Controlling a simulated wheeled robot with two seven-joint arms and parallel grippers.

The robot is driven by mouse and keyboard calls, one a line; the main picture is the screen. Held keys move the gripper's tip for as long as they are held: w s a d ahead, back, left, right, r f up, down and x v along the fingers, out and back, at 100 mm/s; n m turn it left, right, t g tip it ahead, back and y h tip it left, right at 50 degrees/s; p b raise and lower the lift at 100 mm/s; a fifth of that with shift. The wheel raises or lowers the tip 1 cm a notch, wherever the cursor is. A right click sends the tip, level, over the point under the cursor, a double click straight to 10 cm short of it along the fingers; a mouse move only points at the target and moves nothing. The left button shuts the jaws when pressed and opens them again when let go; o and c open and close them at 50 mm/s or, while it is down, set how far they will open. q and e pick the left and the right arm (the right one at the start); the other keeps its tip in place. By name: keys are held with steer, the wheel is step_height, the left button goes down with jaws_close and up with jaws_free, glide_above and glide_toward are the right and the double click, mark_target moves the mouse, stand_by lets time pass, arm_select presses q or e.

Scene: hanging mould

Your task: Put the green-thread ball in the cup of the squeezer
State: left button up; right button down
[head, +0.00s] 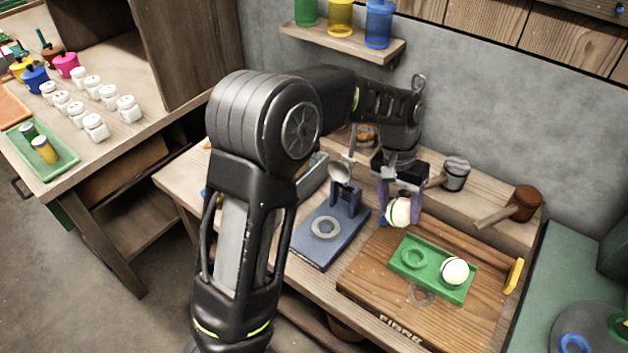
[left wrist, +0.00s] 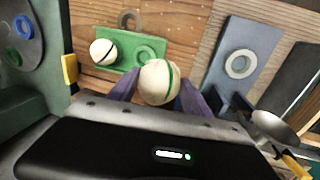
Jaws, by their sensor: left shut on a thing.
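The green-thread ball (left wrist: 158,82), off-white with a green line, is between the purple fingers of my left gripper (left wrist: 158,92). In the head view my left gripper (head: 401,208) points down and holds this ball (head: 399,212) above the back of the wooden board. The squeezer looks to be the blue stand (head: 309,248) left of the gripper, with a grey ring (head: 325,228) on its base and a metal cup (head: 341,171) by its post. The ball is apart from it. My right gripper is out of view.
A green two-place tray (head: 432,287) on the wooden board (head: 372,283) has one empty ring and a dark-thread ball (head: 454,270). Two mallets, one grey-headed (head: 456,174) and one brown-headed (head: 524,203), lie behind. A shelf (head: 345,42) with coloured jars hangs above.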

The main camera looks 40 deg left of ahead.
arm_select(q)
steer(key=shift+s+d+r, duration=0.1)
steer(key=shift+d, duration=0.15)
steer(key=s+a+f+m+t+p, duration=0.1)
steer(key=a+m+p, duration=0.1)
steer(key=a+m, duration=0.3)
steer(key=s+a+f+m+t+y+p, duration=0.1)
steer(key=a+f+m+p, duration=0.1)
steer(key=a+m, duration=0.4)
steer(key=s+a+f+m+t+y+p, duration=0.1)
steer(key=s+a+m+p, duration=0.1)
steer(key=a+m, duration=0.4)
steer(key=shift+a+f+m+p, duration=0.2)
steer(key=shift+f+m+p, duration=0.15)
steer(key=shift+p, duration=0.2)
step_height(320, 180, down, 6)
steer(key=b, duration=0.5)
steer(key=shift+r+b, duration=0.15)
steer(key=shift+b, duration=0.15)
steer(key=shift+f+b, duration=0.95)
steer(key=shift+f, duration=0.35)
steer(key=shift+f, duration=0.1)
